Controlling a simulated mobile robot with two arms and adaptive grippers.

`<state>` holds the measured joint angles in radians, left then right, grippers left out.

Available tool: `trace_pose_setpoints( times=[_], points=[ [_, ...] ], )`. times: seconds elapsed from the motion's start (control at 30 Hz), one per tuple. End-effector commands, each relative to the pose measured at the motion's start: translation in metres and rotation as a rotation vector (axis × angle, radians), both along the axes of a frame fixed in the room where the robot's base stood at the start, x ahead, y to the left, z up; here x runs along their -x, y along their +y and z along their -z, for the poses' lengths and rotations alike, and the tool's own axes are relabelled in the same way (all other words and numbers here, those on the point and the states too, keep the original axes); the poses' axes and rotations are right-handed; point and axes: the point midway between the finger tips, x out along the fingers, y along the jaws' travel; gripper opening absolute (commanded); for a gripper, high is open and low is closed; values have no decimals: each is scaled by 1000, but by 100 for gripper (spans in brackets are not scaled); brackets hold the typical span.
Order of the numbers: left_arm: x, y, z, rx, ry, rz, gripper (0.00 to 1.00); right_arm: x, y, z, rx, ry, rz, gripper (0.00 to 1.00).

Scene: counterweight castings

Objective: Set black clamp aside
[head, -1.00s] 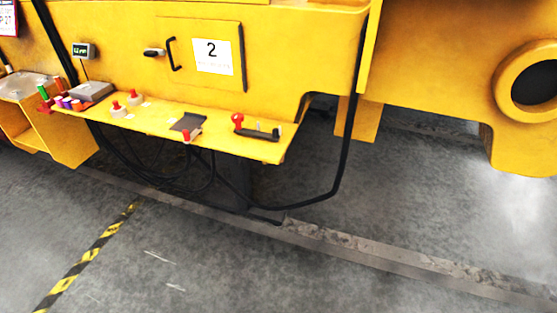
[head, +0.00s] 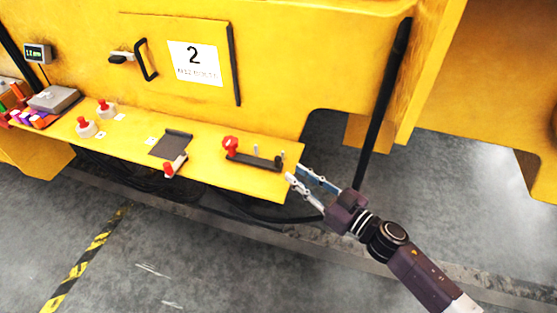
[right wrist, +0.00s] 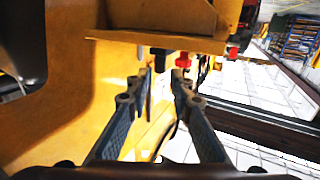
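A low black bar (head: 262,161) lies near the right end of the yellow ledge, with a red knob (head: 230,145) at its left end, an upright pin and a small dark piece at its right end. This looks like the black clamp, but I cannot tell which part is meant. My right gripper (head: 297,174) is open and empty, just off the ledge's right end, apart from the bar. In the right wrist view its fingers (right wrist: 163,78) are spread, with a dark block (right wrist: 159,57) and a red part (right wrist: 183,60) beyond them. My left gripper is not in view.
The yellow ledge (head: 215,168) also holds a dark grey plate (head: 171,142) with a red-topped piece, two red-topped pieces (head: 86,127) and a grey box (head: 54,98). A black upright hose (head: 384,105) stands behind my right gripper. Bare ledge shows between the plate and bar.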

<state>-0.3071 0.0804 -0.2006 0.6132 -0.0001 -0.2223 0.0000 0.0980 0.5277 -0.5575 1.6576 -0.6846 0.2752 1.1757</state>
Motion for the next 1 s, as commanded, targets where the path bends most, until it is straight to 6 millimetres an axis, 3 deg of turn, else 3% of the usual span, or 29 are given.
trace_pose_setpoints(
  times=[0.5, 0.87, 1.0],
  points=[
    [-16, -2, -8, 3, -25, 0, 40, -49, 50, -1, -2, -1, -6, 21],
    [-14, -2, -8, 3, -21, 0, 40, -53, 55, 0, -1, -1, -6, 21],
    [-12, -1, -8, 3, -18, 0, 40, -53, 54, 0, -1, -1, -6, 6]
  ],
)
